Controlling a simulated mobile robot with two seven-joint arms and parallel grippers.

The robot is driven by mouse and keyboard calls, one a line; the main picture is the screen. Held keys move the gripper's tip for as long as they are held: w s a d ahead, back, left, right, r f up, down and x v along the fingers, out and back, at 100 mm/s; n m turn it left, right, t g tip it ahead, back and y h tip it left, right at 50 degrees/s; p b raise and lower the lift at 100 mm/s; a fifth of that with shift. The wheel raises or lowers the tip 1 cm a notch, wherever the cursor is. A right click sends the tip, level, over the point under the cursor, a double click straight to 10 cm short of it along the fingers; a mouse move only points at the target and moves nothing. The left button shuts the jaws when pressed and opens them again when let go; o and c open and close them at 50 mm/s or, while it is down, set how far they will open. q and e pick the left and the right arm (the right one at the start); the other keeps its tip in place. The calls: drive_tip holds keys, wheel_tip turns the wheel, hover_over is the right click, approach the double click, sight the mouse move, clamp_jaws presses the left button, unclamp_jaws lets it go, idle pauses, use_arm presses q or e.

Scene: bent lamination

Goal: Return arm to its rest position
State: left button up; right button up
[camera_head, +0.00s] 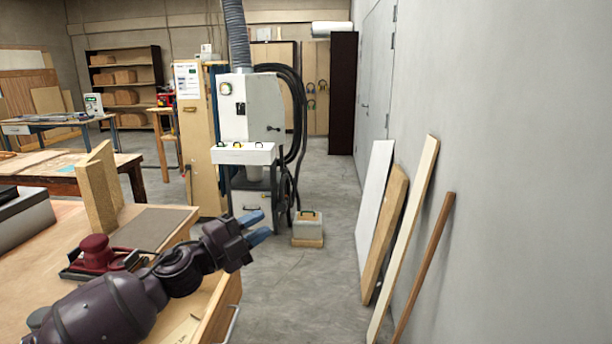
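My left arm reaches in from the lower left over the wooden workbench (205,300). My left gripper (257,226) is past the bench's right edge, above the floor. Its two blue fingertips are apart with a gap between them, and I see nothing held there. My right gripper and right arm are not in view.
A red tool (96,247) stands on the bench beside my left arm, near an upright wooden block (98,188) and a dark flat sheet (150,228). A white machine (246,112) stands behind. Boards (402,240) lean on the right wall.

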use_arm(q)
drive_tip(key=s+a+f+n+t+y+b, duration=0.1)
drive_tip(key=s+a+f+n+y, duration=0.25)
drive_tip(key=f+n, duration=0.35)
drive_tip(key=s+a+f+n+t+y, duration=0.1)
drive_tip(key=s+a+f+n+y, duration=0.3)
drive_tip(key=f, duration=0.5)
drive_tip(key=s+a+f+n+t+y+b, duration=0.1)
drive_tip(key=s+a+f+n+y, duration=0.25)
drive_tip(key=f+n, duration=0.4)
drive_tip(key=s+a+f+n+g+y+b, duration=0.1)
drive_tip(key=s+a+f+n+g+y, duration=0.1)
drive_tip(key=s+f, duration=0.7)
drive_tip(key=s+a+f+n+g+y, duration=0.2)
drive_tip(key=s+f, duration=0.7)
drive_tip(key=s, duration=0.5)
drive_tip(key=shift+s+a+n+g+b, duration=0.25)
drive_tip(key=shift+a+n+g+b, duration=0.2)
drive_tip(key=shift+a+n, duration=0.6)
drive_tip(key=shift+a, duration=0.15)
drive_tip(key=shift+c, duration=0.2)
